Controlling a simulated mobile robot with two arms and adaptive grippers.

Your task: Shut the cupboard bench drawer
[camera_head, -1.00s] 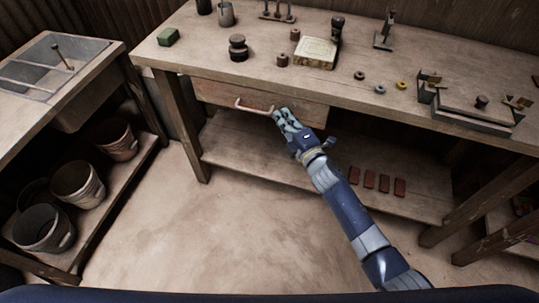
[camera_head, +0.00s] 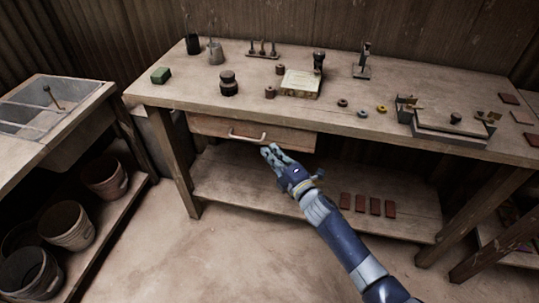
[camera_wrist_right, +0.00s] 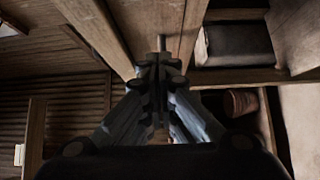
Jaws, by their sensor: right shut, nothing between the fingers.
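The wooden drawer (camera_head: 215,128) sits under the bench top in the head view, with a pale bar handle (camera_head: 247,138) across its front. Its front looks close under the bench edge; I cannot tell whether it is fully flush. My right gripper (camera_head: 269,150) is shut and empty, just below the right end of the handle. I cannot tell whether it touches the drawer. In the right wrist view the closed fingers (camera_wrist_right: 160,66) point at wooden boards, with a short bar (camera_wrist_right: 161,43) beyond the tips. My left gripper is not in view.
The workbench top (camera_head: 200,93) carries a green block (camera_head: 160,75), dark weights (camera_head: 228,84), a pale box (camera_head: 301,82) and a metal press (camera_head: 448,126). Red tiles (camera_head: 375,206) lie on the lower shelf. Buckets (camera_head: 68,225) stand below the sink bench at left. The floor between is clear.

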